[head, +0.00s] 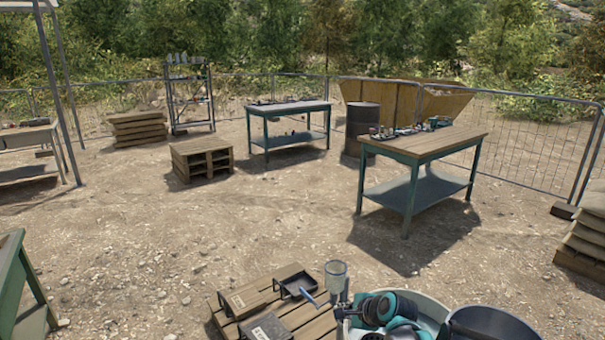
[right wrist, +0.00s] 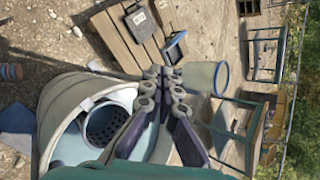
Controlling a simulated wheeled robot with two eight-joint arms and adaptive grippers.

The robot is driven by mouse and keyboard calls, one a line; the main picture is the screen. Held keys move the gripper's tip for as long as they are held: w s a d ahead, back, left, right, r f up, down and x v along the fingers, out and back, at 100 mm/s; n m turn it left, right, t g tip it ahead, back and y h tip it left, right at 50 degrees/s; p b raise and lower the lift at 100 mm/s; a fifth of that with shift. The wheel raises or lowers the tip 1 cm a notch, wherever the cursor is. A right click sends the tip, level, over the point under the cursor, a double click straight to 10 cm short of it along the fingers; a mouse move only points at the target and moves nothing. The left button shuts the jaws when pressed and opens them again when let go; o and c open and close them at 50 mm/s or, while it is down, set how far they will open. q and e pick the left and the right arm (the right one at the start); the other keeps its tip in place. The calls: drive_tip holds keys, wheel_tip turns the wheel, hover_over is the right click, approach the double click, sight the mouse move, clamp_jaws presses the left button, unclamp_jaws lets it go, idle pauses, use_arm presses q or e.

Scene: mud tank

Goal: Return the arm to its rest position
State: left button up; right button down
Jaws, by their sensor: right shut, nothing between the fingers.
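The tub (right wrist: 60,100) lies below and to the left of the fingers there, with a perforated basket (right wrist: 105,124) inside. A translucent cup (head: 336,275) stands just beyond the fingers. My left gripper is not in view.
A pallet (head: 318,322) with black trays and boxes lies left of the tub. A dark round container (head: 490,322) stands at its right. A green workbench (head: 462,147) with small items stands beyond. Open gravel fills the middle. A wire fence (head: 520,140) runs behind.

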drive_tip(key=s+d+r+n+h, duration=0.1)
drive_tip(key=s+d+n+h, duration=0.1)
drive_tip(key=s+n, duration=0.7)
drive_tip(key=s+d+r+n+g+h, duration=0.1)
drive_tip(key=s+d+n, duration=0.3)
drive_tip(key=s+n, duration=0.5)
drive_tip(key=s+h, duration=0.1)
drive_tip(key=s, duration=1)
drive_tip(key=shift+s+d+h, duration=0.2)
drive_tip(key=shift+d+h, duration=0.1)
drive_tip(key=shift+d, duration=0.1)
